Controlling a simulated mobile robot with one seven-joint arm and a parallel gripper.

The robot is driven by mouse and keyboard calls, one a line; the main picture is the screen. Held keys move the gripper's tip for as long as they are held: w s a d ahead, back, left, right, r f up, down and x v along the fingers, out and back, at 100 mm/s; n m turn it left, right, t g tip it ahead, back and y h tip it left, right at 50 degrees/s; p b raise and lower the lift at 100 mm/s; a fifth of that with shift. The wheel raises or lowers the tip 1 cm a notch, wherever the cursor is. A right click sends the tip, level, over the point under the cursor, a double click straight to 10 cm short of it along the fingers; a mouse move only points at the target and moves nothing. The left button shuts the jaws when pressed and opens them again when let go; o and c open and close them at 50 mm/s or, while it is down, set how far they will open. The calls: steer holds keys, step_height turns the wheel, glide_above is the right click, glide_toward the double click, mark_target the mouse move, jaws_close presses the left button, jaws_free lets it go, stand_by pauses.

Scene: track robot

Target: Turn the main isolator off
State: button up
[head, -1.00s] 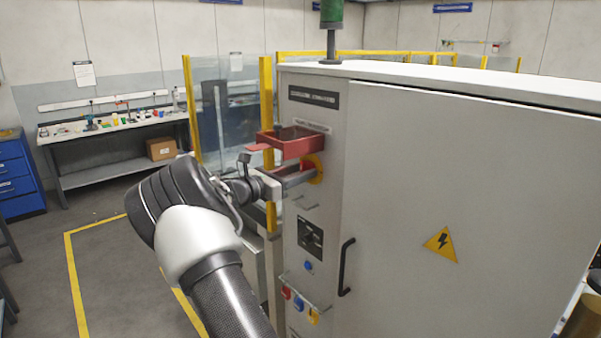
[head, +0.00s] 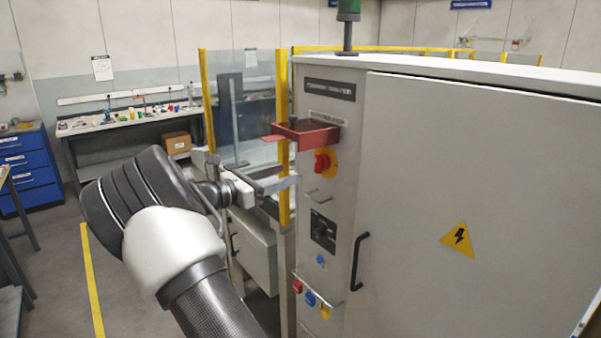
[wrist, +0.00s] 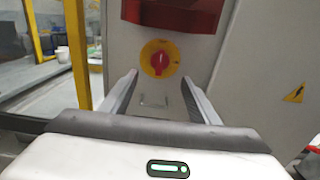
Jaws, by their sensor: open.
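The main isolator (head: 323,161) is a red knob on a yellow round plate on the narrow face of a grey cabinet. In the wrist view the isolator (wrist: 160,60) faces me with its red grip about upright. A red open box-like guard (head: 305,133) juts out just above it; its underside shows in the wrist view (wrist: 172,14). My gripper (head: 286,180) is open and empty, to the left of the isolator and clear of it. In the wrist view my gripper (wrist: 160,79) has a finger on either side below the knob.
Padlocks (head: 310,298) hang on a low rail. A black door handle (head: 359,261) is to the right. A yellow fence post (head: 283,140) stands close behind my gripper.

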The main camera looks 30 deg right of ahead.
steer(key=a, duration=0.5)
steer(key=shift+s+a, duration=0.25)
steer(key=shift+a, duration=0.1)
steer(key=s+a+f+m+g+y, duration=0.1)
steer(key=s+f+m+y, duration=0.2)
steer(key=s+m+y, duration=0.95)
steer(key=s+a+r+m+t+y, duration=0.1)
steer(key=s+a+m+t+y, duration=0.4)
steer(key=s+a, duration=1.4)
steer(key=shift+s+a+r+m, duration=0.25)
steer(key=shift+s+m, duration=0.4)
steer(key=shift+s, duration=0.15)
steer(key=shift+y, duration=0.25)
